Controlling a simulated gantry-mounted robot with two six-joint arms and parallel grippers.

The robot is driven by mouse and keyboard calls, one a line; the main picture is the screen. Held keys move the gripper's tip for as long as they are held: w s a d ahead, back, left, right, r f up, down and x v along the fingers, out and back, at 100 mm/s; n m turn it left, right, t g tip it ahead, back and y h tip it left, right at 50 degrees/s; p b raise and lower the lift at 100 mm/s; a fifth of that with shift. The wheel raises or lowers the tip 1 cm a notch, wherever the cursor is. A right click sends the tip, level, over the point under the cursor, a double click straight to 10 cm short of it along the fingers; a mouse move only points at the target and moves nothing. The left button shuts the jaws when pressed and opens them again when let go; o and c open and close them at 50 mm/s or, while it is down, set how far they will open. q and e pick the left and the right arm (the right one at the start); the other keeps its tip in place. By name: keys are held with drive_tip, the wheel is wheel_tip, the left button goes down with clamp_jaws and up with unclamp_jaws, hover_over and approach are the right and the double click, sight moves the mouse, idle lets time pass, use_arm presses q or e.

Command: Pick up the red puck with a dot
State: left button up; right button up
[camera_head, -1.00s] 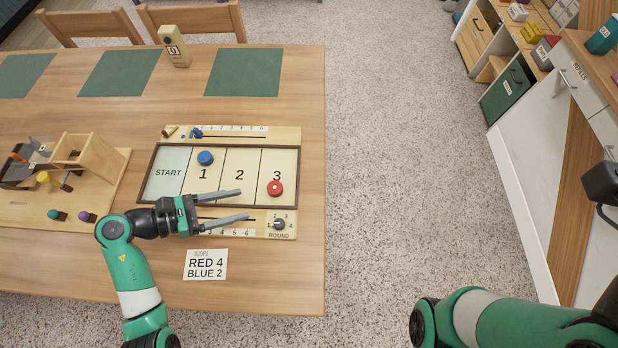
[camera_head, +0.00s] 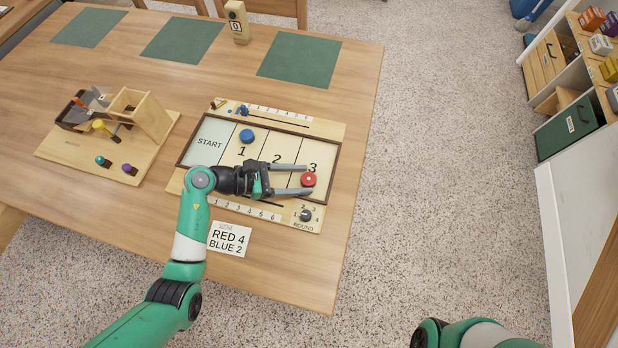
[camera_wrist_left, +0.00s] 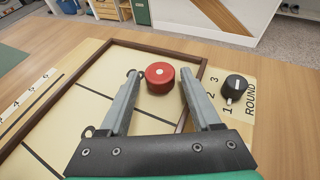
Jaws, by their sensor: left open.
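The red puck (camera_head: 308,180) with a pale dot lies in the section marked 3 of the game board (camera_head: 205,141). My left gripper (camera_head: 308,179) is open, with its fingers pointing right at the puck. In the left wrist view the red puck (camera_wrist_left: 160,77) sits at the fingertips, between their lines, with a gap beside each finger. Whether the fingertips reach past its near edge is hard to tell. The blue puck (camera_head: 247,136) lies in section 1. My right gripper is out of view; only part of its arm shows at the bottom right.
A black round dial (camera_head: 306,214) stands on the board's near right corner, close to the left gripper. A score card (camera_head: 229,239) lies in front. A wooden toy set (camera_head: 140,115) is at left. The table's right part is bare.

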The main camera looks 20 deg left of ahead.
sight(302, 180)
use_arm(q)
drive_tip(key=shift+w+d+f, duration=0.25)
drive_tip(key=shift+d, duration=0.2)
clamp_jaws()
drive_tip(key=shift+r, duration=0.55)
wheel_tip(302, 180, up, 3)
drive_tip(key=shift+s+a+f+p, duration=0.1)
drive_tip(key=shift+p, duration=0.6)
drive_tip(key=s+r+p, duration=0.1)
drive_tip(key=r, duration=0.1)
drive_tip(key=s+r, duration=0.2)
drive_tip(key=shift+s+a+r+p, duration=0.15)
drive_tip(key=shift+s+a+p, duration=0.1)
drive_tip(key=shift+p, duration=0.15)
drive_tip(key=s+r+p, duration=0.1)
drive_tip(key=s+r, duration=0.3)
drive_tip(key=s, duration=0.6)
drive_tip(key=shift+a+r, duration=0.4)
